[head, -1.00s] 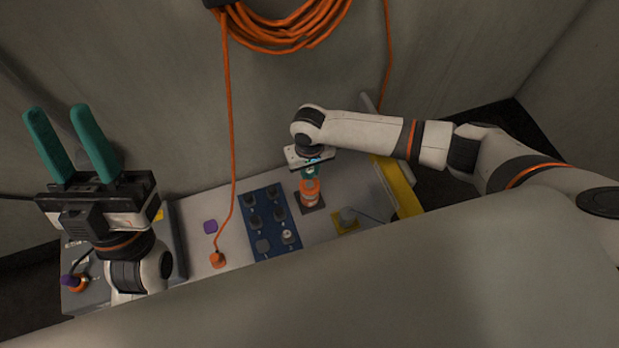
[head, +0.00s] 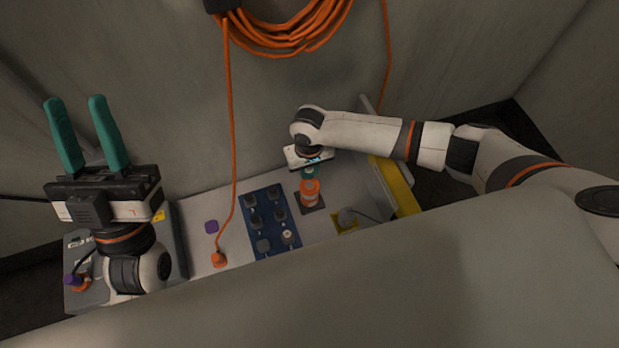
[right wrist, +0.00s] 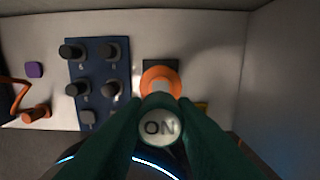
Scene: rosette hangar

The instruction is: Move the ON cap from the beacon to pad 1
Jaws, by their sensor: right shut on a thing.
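The ON cap (right wrist: 160,127) is round and pale with dark letters, and sits between the green fingers of my right gripper (head: 310,172). The gripper is shut on it. The orange beacon (head: 310,192) stands upright on a dark square base under these fingers. In the right wrist view the beacon (right wrist: 160,76) shows just beyond the cap, with a pale centre; the cap looks nearer the camera, apart from it. My left gripper (head: 85,135) is open and empty, fingers up, at the left. The blue board (head: 259,221) carries several dark knobs; its labels are too small to tell which is pad 1.
A bare grey square (head: 263,246) and a pale-topped knob (head: 287,237) are at the board's near end. An orange cable (head: 232,130) hangs to an orange plug (head: 219,259). A purple square (head: 211,227) lies left of the board. A yellow edge (head: 397,185) bounds the right side.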

